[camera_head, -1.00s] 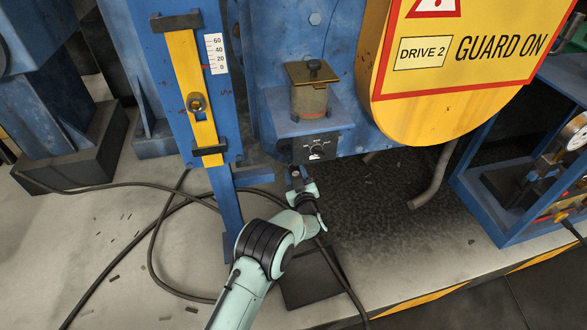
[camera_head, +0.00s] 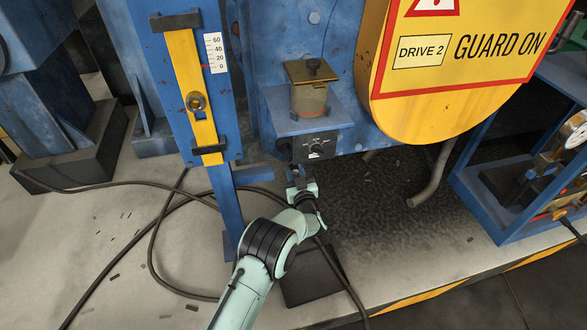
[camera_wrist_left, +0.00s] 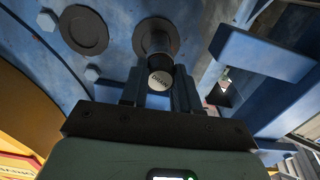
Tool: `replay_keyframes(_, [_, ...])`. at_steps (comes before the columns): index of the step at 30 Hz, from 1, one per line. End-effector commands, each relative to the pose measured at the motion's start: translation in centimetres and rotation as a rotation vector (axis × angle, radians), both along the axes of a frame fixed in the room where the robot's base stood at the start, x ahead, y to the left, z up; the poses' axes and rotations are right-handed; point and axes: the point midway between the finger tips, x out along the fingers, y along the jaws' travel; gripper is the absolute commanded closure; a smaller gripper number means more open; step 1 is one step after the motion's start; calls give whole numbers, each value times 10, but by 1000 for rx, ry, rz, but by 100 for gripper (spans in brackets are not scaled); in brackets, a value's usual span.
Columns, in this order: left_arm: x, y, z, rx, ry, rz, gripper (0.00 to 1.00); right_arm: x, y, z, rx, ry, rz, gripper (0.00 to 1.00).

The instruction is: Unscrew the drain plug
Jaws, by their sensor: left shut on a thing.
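The drain plug (camera_wrist_left: 160,79) shows in the left wrist view as a round grey end marked DRAIN. It sits in front of a dark round boss (camera_wrist_left: 156,38) on the blue housing. My left gripper (camera_wrist_left: 160,92) is shut on the plug, with a dark finger on each side of it. In the head view my left gripper (camera_head: 294,172) reaches up under the blue housing, just below a black control box (camera_head: 316,147). The plug is hidden in that view. My right gripper is not in view.
A yellow guard (camera_head: 430,110) hangs to the right of the gripper. A glass cup (camera_head: 309,98) stands on a blue ledge above. A blue post (camera_head: 225,210) stands to the left. Black cables (camera_head: 150,240) cross the floor around my arm.

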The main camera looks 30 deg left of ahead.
Motion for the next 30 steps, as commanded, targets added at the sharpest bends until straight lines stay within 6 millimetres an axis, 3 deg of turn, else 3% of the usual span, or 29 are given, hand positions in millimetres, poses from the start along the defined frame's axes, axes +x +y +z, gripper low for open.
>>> replay_keyframes(12, [0,0,-1,-133,-137,1,100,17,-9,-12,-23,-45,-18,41])
replay_keyframes(30, [0,0,0,-266,-272,0,100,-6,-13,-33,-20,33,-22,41])
